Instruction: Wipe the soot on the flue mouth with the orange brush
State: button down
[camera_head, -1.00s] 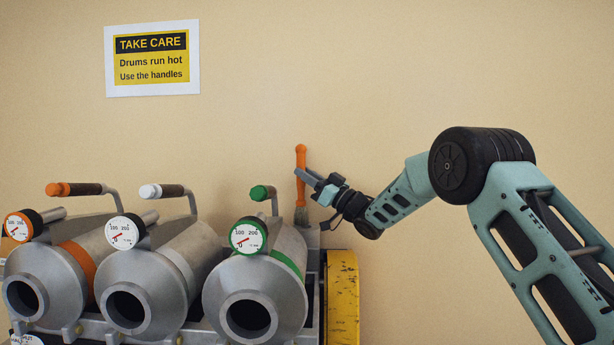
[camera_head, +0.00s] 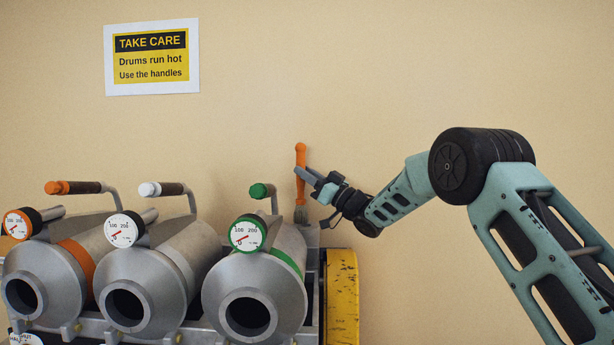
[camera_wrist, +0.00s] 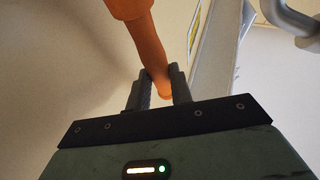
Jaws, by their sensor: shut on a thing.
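The orange brush (camera_head: 300,157) stands upright, bristles (camera_head: 301,214) down, behind the right end of the drum machine in the head view. My gripper (camera_head: 303,175) is shut on its orange handle from the right. In the wrist view the handle (camera_wrist: 148,45) runs up from between my two dark fingers (camera_wrist: 158,88). The bristle tips meet or stand just in front of a grey surface at the machine's back; I cannot tell if they touch it. I cannot make out the flue mouth or any soot on it.
Three metal drums with orange (camera_head: 48,287), white (camera_head: 145,287) and green (camera_head: 255,295) bands and handles stand at lower left. A yellow guard (camera_head: 342,297) is at the machine's right end. A warning sign (camera_head: 152,57) hangs on the wall. The right side is free apart from my arm.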

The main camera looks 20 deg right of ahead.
jog(key=shift+s, duration=0.1)
dwell(0.5)
jog(key=shift+s+a+b, duration=0.25)
jog(key=shift+s+b, duration=0.25)
jog(key=shift+s, duration=0.1)
jog(key=shift+s+a+b, duration=0.2)
jog(key=shift+s+b, duration=0.3)
jog(key=shift+s, duration=0.1)
jog(key=shift+f, duration=0.1)
jog(key=shift+s+a+b, duration=0.2)
jog(key=shift+s+b, duration=0.25)
jog(key=shift+s, duration=0.2)
jog(key=shift+s+a+b, duration=0.2)
jog(key=shift+s+b, duration=0.25)
jog(key=shift+s, duration=0.15)
jog(key=shift+w+d+p, duration=0.2)
jog(key=shift+w+p, duration=0.05)
jog(key=shift+w, duration=0.4)
jog(key=shift+w+d+p, duration=0.2)
jog(key=shift+w, duration=0.45)
jog(key=shift+w, duration=0.1)
jog(key=shift+w+d+p, duration=0.25)
jog(key=shift+w, duration=0.35)
jog(key=shift+w+d+p, duration=0.2)
jog(key=shift+w+p, duration=0.05)
jog(key=shift+w, duration=0.3)
